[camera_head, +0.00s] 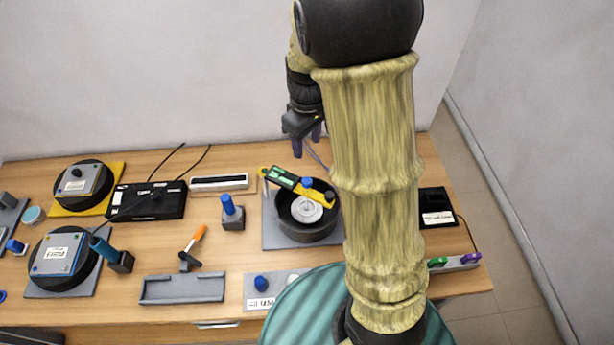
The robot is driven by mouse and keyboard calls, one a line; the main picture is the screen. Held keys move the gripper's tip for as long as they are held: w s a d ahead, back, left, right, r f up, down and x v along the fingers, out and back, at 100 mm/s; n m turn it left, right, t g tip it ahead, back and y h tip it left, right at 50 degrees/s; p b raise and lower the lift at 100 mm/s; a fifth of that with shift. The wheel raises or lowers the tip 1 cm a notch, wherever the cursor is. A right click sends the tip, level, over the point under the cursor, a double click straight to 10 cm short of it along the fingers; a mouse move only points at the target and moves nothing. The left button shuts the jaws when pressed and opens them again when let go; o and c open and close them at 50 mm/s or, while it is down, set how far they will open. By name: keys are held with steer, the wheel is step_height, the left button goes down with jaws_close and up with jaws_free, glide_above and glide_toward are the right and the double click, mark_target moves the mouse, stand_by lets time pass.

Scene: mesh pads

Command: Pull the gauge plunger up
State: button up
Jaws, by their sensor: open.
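A gauge with a yellow-and-black bar and a green display (283,177) lies across the rim of a dark round pot (290,226). A blue knob (307,182) stands on the bar and looks like the plunger top; how far it is raised I cannot tell. A silver disc (306,209) shows inside the pot. My gripper (307,146) is open and empty, behind the pot near the table's back edge. It points down, with purple fingertips, apart from the gauge.
The pot stands on a grey pad (275,240). To its left are a blue-capped post (232,212), an orange-handled tool (194,244) and a grey tray (183,289). A black box (146,201) and two round stations lie further left. A black device (436,207) stands at right.

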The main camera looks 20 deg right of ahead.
mark_target(307, 180)
step_height(307, 180, down, 15)
steer(key=p, duration=0.3)
steer(key=shift+r, duration=0.1)
